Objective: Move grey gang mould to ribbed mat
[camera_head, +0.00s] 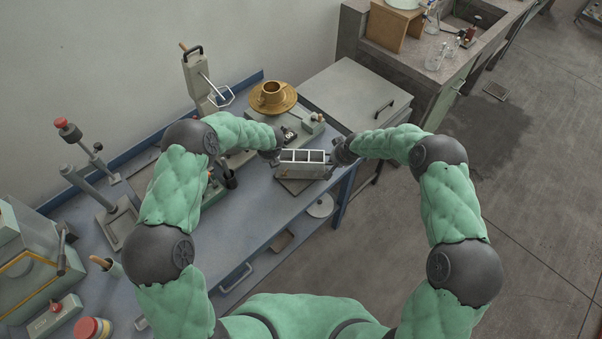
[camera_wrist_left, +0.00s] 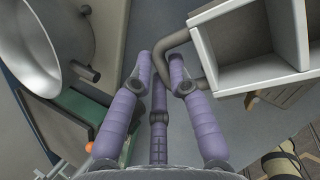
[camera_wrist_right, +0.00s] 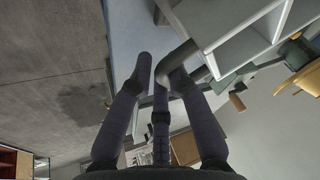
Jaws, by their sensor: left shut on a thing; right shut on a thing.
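The grey gang mould (camera_head: 303,170) is an open box with three square compartments, near the bench's right edge in the head view. It also shows at the upper right of the left wrist view (camera_wrist_left: 262,74) and the right wrist view (camera_wrist_right: 243,48). My left gripper (camera_head: 277,157) is shut on its left bent handle (camera_wrist_left: 177,42). My right gripper (camera_head: 338,157) is shut on the opposite handle (camera_wrist_right: 178,58). The mould looks level. A flat dark mat (camera_head: 294,187) shows partly below it; I cannot make out ribs, or whether they touch.
A brass-coloured flanged piece (camera_head: 272,97) stands behind the mould on a green-grey machine. A grey cabinet (camera_head: 352,92) with a handle adjoins the bench at the back right. The blue-grey bench top (camera_head: 245,215) is clear front left.

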